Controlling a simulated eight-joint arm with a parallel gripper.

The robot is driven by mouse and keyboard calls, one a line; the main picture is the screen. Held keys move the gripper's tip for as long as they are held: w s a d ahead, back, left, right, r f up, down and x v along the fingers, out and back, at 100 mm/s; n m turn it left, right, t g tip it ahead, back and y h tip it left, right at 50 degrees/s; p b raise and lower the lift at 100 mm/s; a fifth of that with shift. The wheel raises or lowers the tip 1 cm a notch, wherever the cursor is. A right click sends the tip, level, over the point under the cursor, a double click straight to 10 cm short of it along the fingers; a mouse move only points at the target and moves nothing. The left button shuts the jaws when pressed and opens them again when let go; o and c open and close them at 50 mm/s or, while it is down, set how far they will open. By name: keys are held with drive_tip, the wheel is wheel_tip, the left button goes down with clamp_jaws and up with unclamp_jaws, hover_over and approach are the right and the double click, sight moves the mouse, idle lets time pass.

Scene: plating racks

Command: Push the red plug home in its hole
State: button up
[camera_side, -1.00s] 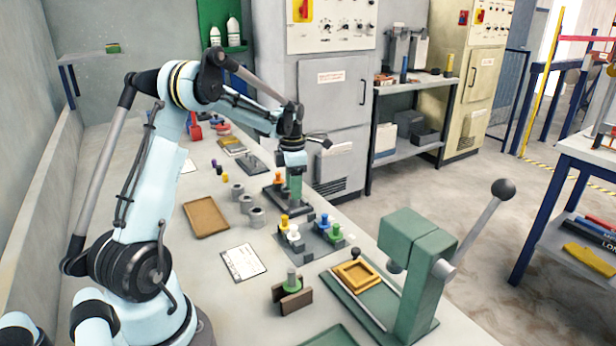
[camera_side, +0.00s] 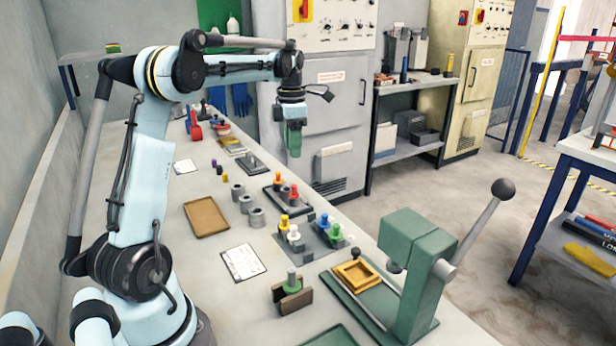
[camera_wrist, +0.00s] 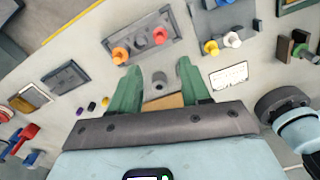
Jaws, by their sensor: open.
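The red plug (camera_side: 294,193) stands upright in the dark rack plate (camera_side: 278,204), in front of an orange plug (camera_side: 278,178). It also shows in the wrist view (camera_wrist: 160,36), beside the orange plug (camera_wrist: 119,56). How deep the red plug sits in its hole cannot be told from these views. My green-fingered gripper (camera_side: 294,153) is raised above the rack, pointing down, apart from the plug. In the wrist view my gripper (camera_wrist: 159,68) has its fingers spread with nothing between them.
A grey rack (camera_side: 292,250) with yellow, white, blue and green plugs stands nearer the camera. Grey cylinders (camera_side: 257,218), a brown tray (camera_side: 206,217) and a white sheet (camera_side: 243,263) lie to the left. A green press (camera_side: 418,255) stands at the front right.

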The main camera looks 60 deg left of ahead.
sight(294, 186)
drive_tip(key=shift+r, duration=0.1)
drive_tip(key=shift+c, duration=0.2)
drive_tip(key=shift+c, duration=1.1)
drive_tip(key=shift+f+m, duration=0.65)
drive_tip(key=shift+m, duration=0.15)
drive_tip(key=c, duration=0.5)
drive_tip(key=shift+f+m, duration=0.4)
drive_tip(key=shift+m, duration=0.1)
clamp_jaws()
drive_tip(key=shift+f+m, duration=0.55)
drive_tip(key=shift+m, duration=0.15)
drive_tip(key=shift+f, duration=3.1)
